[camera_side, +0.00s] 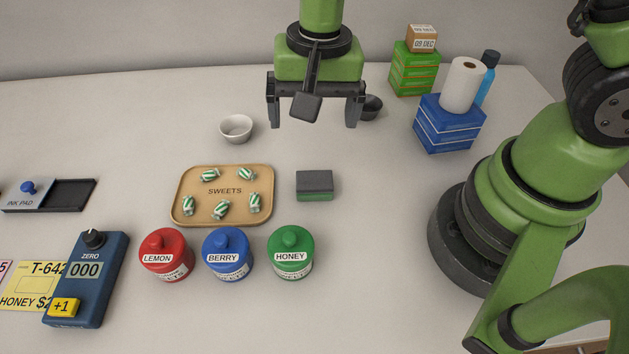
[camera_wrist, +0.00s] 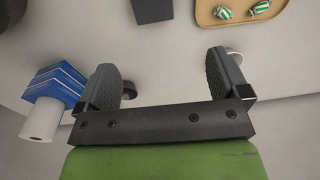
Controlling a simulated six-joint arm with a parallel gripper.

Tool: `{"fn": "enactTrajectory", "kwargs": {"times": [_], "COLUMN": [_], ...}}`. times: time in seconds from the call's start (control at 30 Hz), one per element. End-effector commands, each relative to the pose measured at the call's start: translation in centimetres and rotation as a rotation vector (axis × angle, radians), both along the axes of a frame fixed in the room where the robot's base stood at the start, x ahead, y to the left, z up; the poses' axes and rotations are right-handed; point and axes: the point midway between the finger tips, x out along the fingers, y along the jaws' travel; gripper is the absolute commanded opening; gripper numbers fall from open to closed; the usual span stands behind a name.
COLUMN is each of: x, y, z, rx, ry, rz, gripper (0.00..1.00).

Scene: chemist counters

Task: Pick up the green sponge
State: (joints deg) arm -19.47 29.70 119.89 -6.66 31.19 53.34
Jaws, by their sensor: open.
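The green sponge (camera_side: 315,187) lies on the counter right of the sweets tray, with a dark grey top and a green lower side. In the wrist view a dark grey block at the top edge (camera_wrist: 153,10) appears to be its top, partly cut off. My gripper (camera_side: 313,122) is open and empty, above the counter and behind the sponge, pointing down. Its two fingers (camera_wrist: 169,78) are spread wide in the wrist view, with nothing between them.
The tan sweets tray (camera_side: 180,208) holds several wrapped sweets. Red (camera_side: 166,256), blue (camera_side: 227,256) and green (camera_side: 290,255) jars stand in front. A white bowl (camera_side: 236,129) and dark bowl (camera_side: 371,108) stand behind. Blue boxes (camera_side: 449,125) bear a paper roll. Counter right of the sponge is clear.

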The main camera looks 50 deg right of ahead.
Motion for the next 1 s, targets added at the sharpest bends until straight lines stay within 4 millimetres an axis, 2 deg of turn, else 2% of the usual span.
{"fn": "enactTrajectory", "kwargs": {"times": [0.03, 0.1, 0.4, 0.67, 0.9, 1.0], "x": [-0.1, -0.1, -0.3, -0.3, -0.6, -0.5], "y": [0.4, 0.6, 0.8, 0.7, 0.4, 0.4], "z": [-1.3, -2.5, -6.5, -8.6, -12.1, -13.0], "rx": [-0.012, -0.022, -0.031, -0.03, -0.03, -0.029], "ry": [0.025, 0.042, 0.061, 0.057, 0.059, 0.057], "rz": [-0.008, -0.021, -0.036, -0.037, -0.037, -0.035], "gripper": [0.94, 0.94, 0.94, 0.94, 0.94, 0.94]}}
